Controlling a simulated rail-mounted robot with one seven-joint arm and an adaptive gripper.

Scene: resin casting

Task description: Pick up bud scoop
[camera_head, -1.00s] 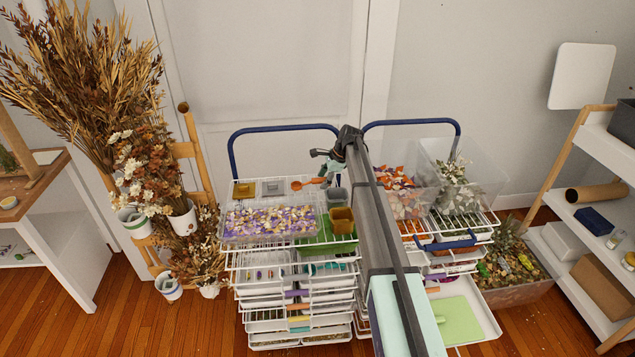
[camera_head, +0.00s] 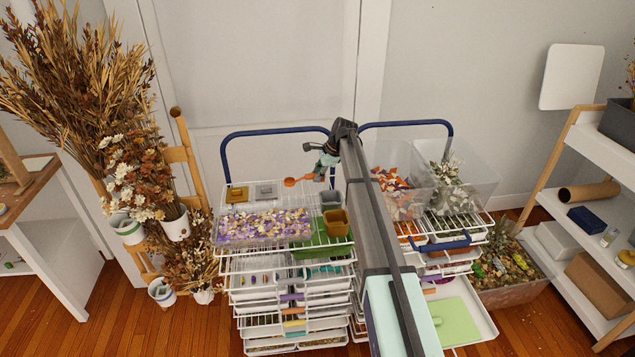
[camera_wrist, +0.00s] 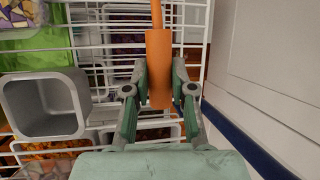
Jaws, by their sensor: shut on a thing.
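The orange bud scoop (camera_head: 290,182) is at the back of the left wire rack's top, with its bowl to the left in the head view. My gripper (camera_head: 314,175) is shut on its handle from the right. In the wrist view, the scoop's orange handle (camera_wrist: 158,60) lies between the two green fingers of my gripper (camera_wrist: 158,88), which touch its sides. The bowl is outside the wrist view. The scoop appears to be slightly above the rack top.
A grey cup (camera_head: 330,199) and a brown cup (camera_head: 336,222) stand beside a clear bin of purple and cream petals (camera_head: 265,226). The grey cup (camera_wrist: 45,104) is close left in the wrist view. Blue rail (camera_head: 224,160) and wall stand behind.

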